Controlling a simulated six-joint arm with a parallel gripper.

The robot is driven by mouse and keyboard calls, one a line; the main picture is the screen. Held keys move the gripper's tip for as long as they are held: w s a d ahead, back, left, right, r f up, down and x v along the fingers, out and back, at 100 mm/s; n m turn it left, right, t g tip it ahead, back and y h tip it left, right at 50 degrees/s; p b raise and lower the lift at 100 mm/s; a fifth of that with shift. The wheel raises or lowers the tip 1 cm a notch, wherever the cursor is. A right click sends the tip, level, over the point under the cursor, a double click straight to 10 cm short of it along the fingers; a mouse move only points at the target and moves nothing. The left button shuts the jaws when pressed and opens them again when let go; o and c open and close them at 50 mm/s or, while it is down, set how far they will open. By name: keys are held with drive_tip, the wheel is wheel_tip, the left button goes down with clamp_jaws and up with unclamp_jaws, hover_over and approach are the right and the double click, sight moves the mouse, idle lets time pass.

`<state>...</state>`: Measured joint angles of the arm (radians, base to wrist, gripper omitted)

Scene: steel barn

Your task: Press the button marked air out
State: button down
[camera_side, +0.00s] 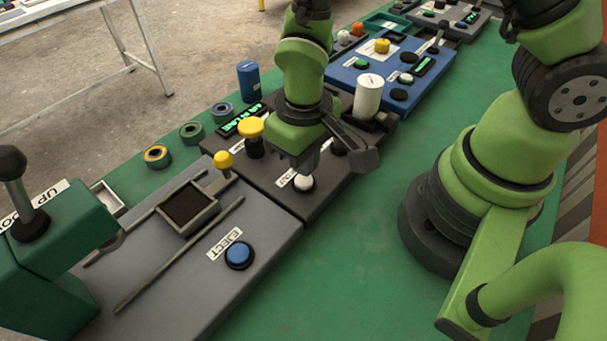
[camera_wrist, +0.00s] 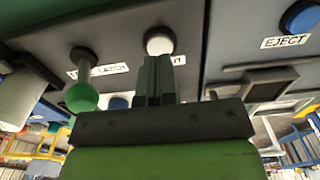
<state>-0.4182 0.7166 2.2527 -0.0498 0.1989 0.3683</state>
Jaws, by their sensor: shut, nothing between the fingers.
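A round white button (camera_side: 303,182) sits on the dark grey panel below my gripper in the side view. It also shows in the wrist view (camera_wrist: 158,42), just beyond the fingertips. Its white label (camera_side: 286,178) is partly hidden by my fingers in the wrist view, where only its end shows. My gripper (camera_side: 305,168) is shut and empty, pointing down at the button; its closed fingers (camera_wrist: 155,62) line up with it in the wrist view. The tips are at or very close to the button top; I cannot tell whether they touch.
A blue button (camera_side: 239,254) marked EJECT is on the lighter grey panel to the left. A yellow knob (camera_side: 250,128), a lit green display (camera_side: 240,120) and a white cylinder (camera_side: 368,96) stand around the gripper. A green-knobbed lever (camera_wrist: 82,95) is beside the fingers.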

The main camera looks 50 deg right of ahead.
sight(304, 180)
drive_tip(key=shift+f, duration=1.3)
idle(0.6)
drive_tip(key=shift+r, duration=3.8)
drive_tip(key=s+d+r+m+t+y, duration=0.1)
drive_tip(key=s+d+r+m+t, duration=0.1)
drive_tip(key=r, duration=0.7)
drive_tip(key=s+d+r+m+t+y, duration=0.1)
drive_tip(key=s+d+r+t, duration=0.4)
drive_tip(key=r, duration=0.5)
drive_tip(key=shift+s+d+r+m, duration=0.15)
drive_tip(key=shift+s+r+m, duration=0.05)
drive_tip(key=shift+s+m, duration=0.35)
